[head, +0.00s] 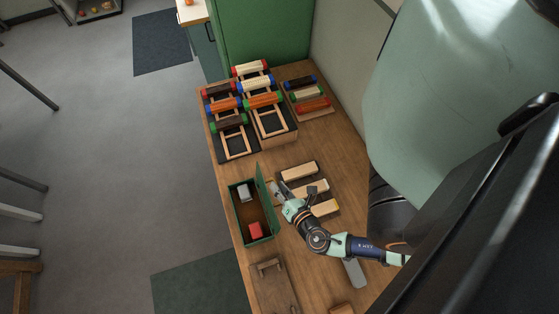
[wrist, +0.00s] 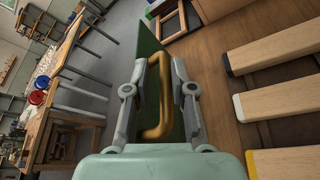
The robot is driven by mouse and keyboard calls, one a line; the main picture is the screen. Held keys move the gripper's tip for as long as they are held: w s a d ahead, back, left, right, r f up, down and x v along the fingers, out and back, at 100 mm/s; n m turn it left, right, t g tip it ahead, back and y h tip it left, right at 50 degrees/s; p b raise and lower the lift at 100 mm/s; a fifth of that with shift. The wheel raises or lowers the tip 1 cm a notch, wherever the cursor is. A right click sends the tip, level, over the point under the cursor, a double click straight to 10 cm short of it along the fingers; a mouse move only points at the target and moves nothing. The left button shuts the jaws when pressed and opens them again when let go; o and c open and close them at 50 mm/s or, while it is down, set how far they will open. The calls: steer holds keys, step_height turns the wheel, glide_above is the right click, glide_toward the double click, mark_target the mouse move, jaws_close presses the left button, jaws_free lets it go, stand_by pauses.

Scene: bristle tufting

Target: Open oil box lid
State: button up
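My gripper (head: 280,189) is at the lid's right, outer side. In the wrist view the gold handle (wrist: 163,95) of the lid lies between the two fingers of my gripper (wrist: 160,68). The fingers stand apart around it; whether they press on it is not clear.
Several pale wooden blocks (head: 298,171) lie right of my gripper, close to it. Racks with coloured rollers (head: 262,101) stand at the table's far end. A wooden tray (head: 272,287) sits nearer, below the box. The table's left edge is close to the box.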

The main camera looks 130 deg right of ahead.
step_height(320, 180, up, 8)
steer(key=shift+r, duration=0.2)
stand_by(0.5)
